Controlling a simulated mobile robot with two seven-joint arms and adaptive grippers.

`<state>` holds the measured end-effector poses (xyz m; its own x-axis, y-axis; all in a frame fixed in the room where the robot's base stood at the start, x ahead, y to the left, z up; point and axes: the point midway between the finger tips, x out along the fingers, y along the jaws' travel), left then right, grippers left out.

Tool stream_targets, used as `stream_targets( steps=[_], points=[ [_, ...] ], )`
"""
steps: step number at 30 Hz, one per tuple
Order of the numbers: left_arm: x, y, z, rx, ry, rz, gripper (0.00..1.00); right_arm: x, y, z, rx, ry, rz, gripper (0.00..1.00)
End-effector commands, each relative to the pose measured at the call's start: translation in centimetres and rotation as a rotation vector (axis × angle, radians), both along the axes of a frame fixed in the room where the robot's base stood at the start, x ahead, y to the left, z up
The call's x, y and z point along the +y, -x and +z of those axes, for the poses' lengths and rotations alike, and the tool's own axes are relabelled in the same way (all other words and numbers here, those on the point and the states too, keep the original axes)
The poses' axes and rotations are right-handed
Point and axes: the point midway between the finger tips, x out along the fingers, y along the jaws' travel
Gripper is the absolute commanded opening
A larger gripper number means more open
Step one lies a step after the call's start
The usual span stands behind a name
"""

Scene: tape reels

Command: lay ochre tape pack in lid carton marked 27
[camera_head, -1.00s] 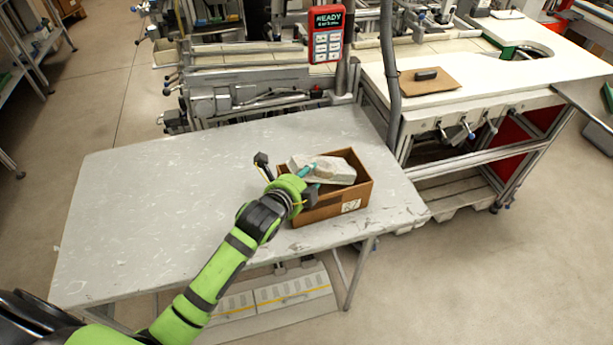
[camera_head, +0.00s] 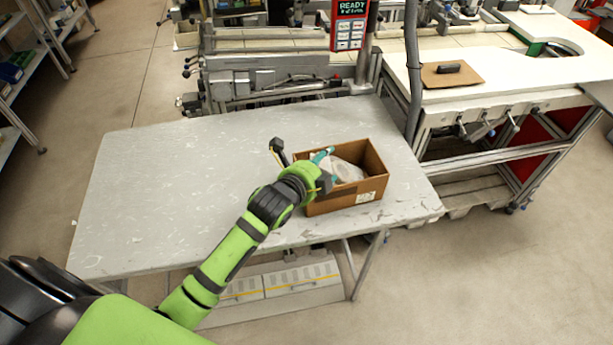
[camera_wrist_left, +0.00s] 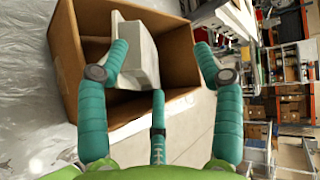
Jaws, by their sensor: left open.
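A brown open-topped carton (camera_head: 336,204) stands near the right end of the grey table, with a small white label whose number is too small to read. A pale grey-white pack (camera_head: 349,170) lies inside it, tilted; no ochre colour shows on it. The pack (camera_wrist_left: 148,58) also shows inside the carton (camera_wrist_left: 70,60) in the left wrist view. My left gripper (camera_head: 318,166) is at the carton's left side, its teal fingers over the opening. In the left wrist view the fingers (camera_wrist_left: 162,52) are spread, with the pack beyond them. My right gripper is out of view.
The grey table (camera_head: 180,190) is bare to the left of the carton. Behind it stand machinery (camera_head: 270,80) and a red handset reading READY (camera_head: 349,25). A white bench (camera_head: 510,75) at the right carries a brown board with a dark handle (camera_head: 450,74).

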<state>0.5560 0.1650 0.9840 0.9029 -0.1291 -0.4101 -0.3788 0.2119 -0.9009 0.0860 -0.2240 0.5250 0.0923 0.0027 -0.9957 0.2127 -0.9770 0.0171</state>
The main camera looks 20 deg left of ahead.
Motion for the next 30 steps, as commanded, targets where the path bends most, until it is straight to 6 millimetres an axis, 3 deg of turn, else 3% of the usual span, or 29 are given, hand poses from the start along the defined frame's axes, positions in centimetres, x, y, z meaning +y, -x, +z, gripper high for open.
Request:
stream_targets(
  steps=[9, 15, 21, 30],
  points=[
    [0.9, 5.9, 2.2, 0.002, -0.005, -0.003, 0.67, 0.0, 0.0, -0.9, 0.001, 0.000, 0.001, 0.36],
    [1.2, 8.9, 3.7, 0.002, -0.004, -0.002, 0.67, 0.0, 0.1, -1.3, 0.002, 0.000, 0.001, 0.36],
    [1.4, 10.2, 4.4, 0.001, -0.002, -0.001, 0.67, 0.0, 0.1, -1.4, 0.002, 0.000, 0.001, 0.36],
    [1.5, 10.3, 4.5, 0.002, -0.002, -0.001, 0.67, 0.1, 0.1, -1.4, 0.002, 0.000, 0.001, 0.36]
  ],
)
